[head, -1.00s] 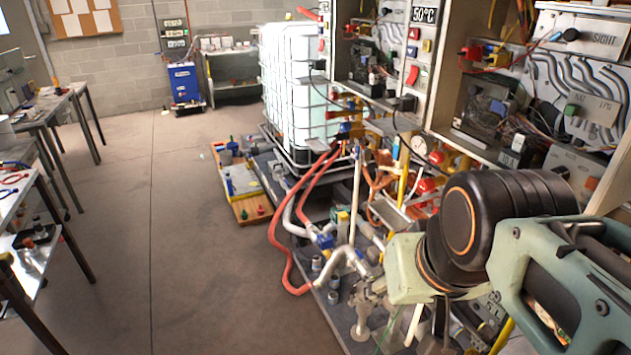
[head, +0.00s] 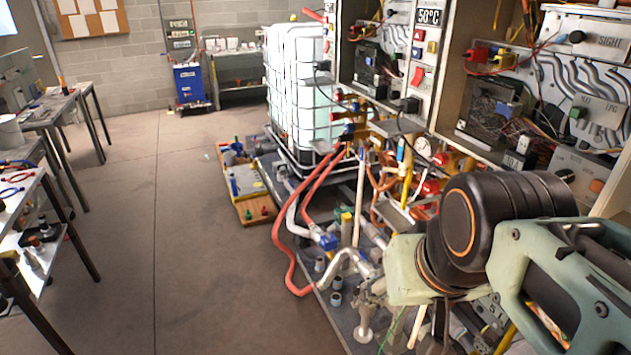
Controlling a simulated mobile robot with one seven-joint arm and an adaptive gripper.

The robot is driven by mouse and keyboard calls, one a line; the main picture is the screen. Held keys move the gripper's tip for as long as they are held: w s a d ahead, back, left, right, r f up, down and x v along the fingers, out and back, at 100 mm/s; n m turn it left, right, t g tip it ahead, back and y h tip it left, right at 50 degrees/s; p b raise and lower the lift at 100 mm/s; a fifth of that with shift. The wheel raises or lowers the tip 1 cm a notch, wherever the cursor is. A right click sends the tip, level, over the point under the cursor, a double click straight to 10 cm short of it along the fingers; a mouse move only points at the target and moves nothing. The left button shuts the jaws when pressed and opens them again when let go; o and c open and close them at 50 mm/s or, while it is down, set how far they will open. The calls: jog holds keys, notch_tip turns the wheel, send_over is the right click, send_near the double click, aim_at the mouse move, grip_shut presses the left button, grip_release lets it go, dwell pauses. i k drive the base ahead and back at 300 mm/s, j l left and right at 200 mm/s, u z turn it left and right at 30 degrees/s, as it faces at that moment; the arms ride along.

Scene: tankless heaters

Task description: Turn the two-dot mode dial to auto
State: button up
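The two-dot mode dial cannot be told apart at this size. A black round knob (head: 576,37) sits on the panel marked SIGHT at the upper right. A lower panel at the right edge carries a dark dial (head: 566,175) and an orange round part (head: 596,185); their dots and labels are not readable. My arm, with a black joint and pale green links, fills the lower right and covers part of the heater bay below the panels. My gripper does not show.
Heater cabinets with pipes and cables stand along the right. A white caged tank (head: 295,90) stands behind them. Red hoses (head: 290,250) and metal pipes run at the cabinets' foot. Work tables (head: 45,112) line the left. The floor (head: 150,230) between is clear.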

aim_at(568, 175)
jog(key=l+z, duration=0.1)
jog(key=z, duration=1.2)
